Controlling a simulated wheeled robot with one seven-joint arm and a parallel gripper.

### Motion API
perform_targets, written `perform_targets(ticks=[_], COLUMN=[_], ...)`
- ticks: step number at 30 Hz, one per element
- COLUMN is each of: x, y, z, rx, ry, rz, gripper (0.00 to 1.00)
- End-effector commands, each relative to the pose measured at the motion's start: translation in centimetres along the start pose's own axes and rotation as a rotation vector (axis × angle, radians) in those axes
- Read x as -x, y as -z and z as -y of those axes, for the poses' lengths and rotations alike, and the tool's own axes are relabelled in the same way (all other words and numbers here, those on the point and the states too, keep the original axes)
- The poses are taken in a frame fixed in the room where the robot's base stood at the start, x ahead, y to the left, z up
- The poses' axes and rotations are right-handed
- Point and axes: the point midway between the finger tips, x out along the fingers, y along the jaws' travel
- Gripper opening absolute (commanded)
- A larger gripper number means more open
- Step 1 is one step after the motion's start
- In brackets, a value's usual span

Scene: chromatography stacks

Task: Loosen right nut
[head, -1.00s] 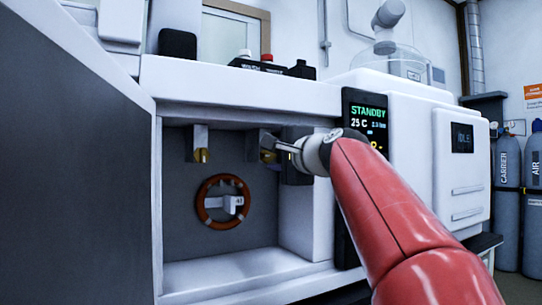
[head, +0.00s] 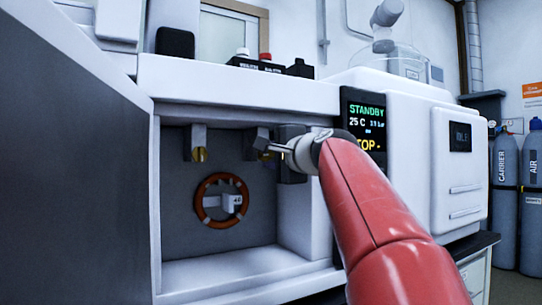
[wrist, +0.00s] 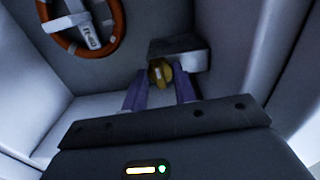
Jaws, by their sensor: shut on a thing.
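The right nut (head: 264,155) is a small brass fitting under the right block (head: 256,138) inside the open oven. It also shows in the wrist view (wrist: 160,73), between my fingers. My gripper (head: 272,152) reaches in from the right and is shut on the right nut. In the wrist view my gripper (wrist: 160,90) has one finger on each side of the nut. The left nut (head: 199,154) sits under the left block (head: 196,137), apart from my gripper. The fingers partly hide the right nut in the head view.
An orange column coil (head: 205,201) with a white tag hangs on the back wall, below and between the nuts. It shows at the upper left of the wrist view (wrist: 118,22). The oven's right wall (head: 305,215) is close to my wrist. The oven floor is clear.

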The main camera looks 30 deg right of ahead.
Motion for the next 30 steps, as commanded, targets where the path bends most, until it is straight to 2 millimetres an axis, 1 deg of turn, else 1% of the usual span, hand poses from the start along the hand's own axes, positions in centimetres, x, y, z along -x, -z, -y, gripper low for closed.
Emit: perform_targets(ticks=[8,30], x=[0.0,-0.03], y=[0.01,0.01], z=[-0.11,-0.29], rx=[0.17,0.868], ry=[-0.003,-0.003], rz=[0.0,0.002], gripper=[0.05,0.05])
